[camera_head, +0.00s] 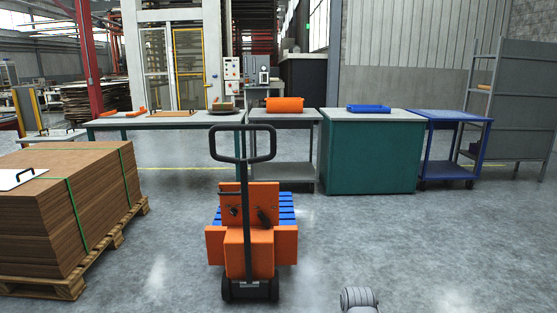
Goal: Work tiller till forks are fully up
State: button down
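An orange pallet jack (248,252) stands on the floor in the middle of the view, its back towards me. Its dark tiller (243,190) stands upright, with a loop handle (242,158) at the top. The forks are hidden behind the orange body, so their height does not show. A blue slatted pallet (284,208) shows just behind the body. A rounded grey part (358,298) at the bottom edge, right of the jack, appears to belong to my arm. It is apart from the tiller, and no gripper fingers can be made out.
A strapped stack of brown boards (60,215) on a wooden pallet (75,285) stands close on the left. Workbenches (170,121), a green cabinet (368,155) and a blue cart (448,150) line the back. The floor to the right is clear.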

aim_at(248, 282)
jog(key=z, duration=0.25)
jog(key=i, duration=0.95)
jog(key=u, duration=0.4)
